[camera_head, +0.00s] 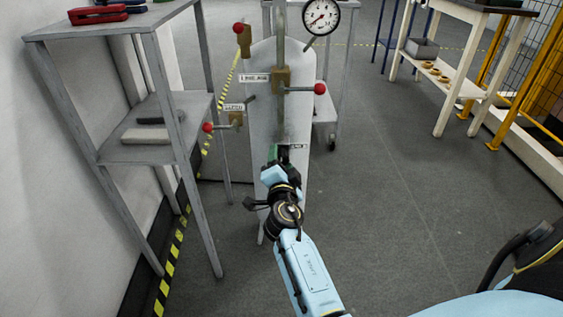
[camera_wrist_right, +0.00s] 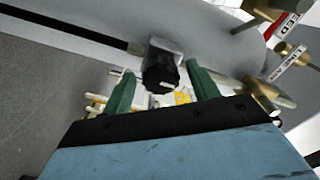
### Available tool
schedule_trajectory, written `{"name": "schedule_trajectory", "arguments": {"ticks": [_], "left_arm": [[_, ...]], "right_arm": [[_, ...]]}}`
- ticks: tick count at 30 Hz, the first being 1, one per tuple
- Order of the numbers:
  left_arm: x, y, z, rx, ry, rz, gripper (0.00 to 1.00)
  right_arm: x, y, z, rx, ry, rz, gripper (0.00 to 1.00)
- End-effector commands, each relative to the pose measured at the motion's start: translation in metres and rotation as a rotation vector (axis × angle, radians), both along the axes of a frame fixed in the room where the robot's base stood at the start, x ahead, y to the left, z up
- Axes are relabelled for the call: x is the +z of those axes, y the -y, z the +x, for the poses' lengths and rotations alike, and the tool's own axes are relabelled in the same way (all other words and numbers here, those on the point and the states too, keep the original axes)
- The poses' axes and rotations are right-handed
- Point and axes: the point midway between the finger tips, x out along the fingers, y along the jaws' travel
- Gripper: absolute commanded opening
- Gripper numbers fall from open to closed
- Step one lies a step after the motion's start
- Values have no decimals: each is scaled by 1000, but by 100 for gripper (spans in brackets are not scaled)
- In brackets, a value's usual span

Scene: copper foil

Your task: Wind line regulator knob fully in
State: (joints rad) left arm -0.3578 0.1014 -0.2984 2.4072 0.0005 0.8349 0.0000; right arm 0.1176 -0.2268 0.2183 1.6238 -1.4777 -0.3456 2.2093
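The black regulator knob (camera_wrist_right: 160,72) on a grey metal body (camera_wrist_right: 167,50) shows in the right wrist view. My right gripper (camera_wrist_right: 160,78) has its two green fingers on either side of the knob, with visible gaps on both sides. It is open, and I see no firm contact. In the head view my right gripper (camera_head: 284,156) reaches the lower front of the upright grey panel (camera_head: 296,119), beside a small label (camera_head: 298,146). The knob is hidden by the gripper there. My left gripper is not in view.
Red-ball valve levers (camera_head: 320,88) and (camera_head: 208,127) stick out from the panel above the gripper. A pressure gauge (camera_head: 321,17) tops it. A grey shelf (camera_head: 143,125) stands close on the left. A white bench (camera_head: 447,74) is at the back right. The floor to the right is clear.

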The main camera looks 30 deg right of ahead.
Motion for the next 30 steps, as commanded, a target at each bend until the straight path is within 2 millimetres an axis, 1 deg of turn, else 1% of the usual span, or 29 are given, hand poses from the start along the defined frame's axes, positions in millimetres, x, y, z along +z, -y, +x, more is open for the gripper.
{"name": "schedule_trajectory", "arguments": {"ticks": [7, 11, 14, 21, 24, 27, 30], "left_arm": [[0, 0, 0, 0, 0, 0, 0], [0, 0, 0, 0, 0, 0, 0], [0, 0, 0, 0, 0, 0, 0], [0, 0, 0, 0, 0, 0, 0], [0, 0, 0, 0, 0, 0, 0], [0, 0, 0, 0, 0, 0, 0], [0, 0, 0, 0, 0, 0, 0]], "right_arm": [[0, -1, -1, 1, 0, -1, 59], [0, -7, -10, 1, 0, 0, 59], [-1, -16, -26, 1, -1, 2, 59], [-1, -44, -72, 1, -4, -1, 59], [-1, -54, -88, 1, -3, -2, 59], [0, -61, -100, 1, -2, -2, 59], [0, -66, -108, 1, -1, -2, 59]]}}
